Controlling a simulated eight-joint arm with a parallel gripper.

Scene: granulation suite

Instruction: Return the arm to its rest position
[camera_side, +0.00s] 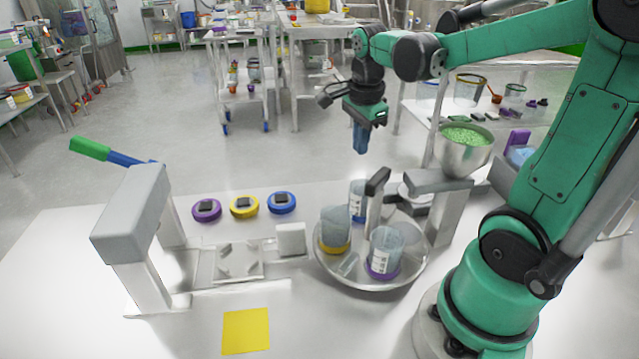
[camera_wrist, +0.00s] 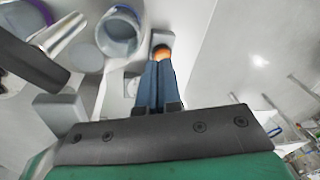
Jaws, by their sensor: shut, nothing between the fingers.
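My gripper (camera_side: 360,150) hangs fingers down above the back of the white table (camera_side: 60,255), with clear air below it. Its two blue fingers are shut together and hold nothing. In the wrist view the closed fingers (camera_wrist: 160,70) point away from the camera, and a small orange and dark round thing (camera_wrist: 161,53) shows by their tips; I cannot tell what it is. My green arm reaches in from the right, bent at the elbow.
A round tray (camera_side: 345,281) holds several clear cups below my gripper. A metal bowl of green granules (camera_side: 466,138) stands on a bracket to the right. Purple, yellow and blue lids (camera_side: 244,207), a grey press (camera_side: 130,215) and a yellow square (camera_side: 245,331) are left.

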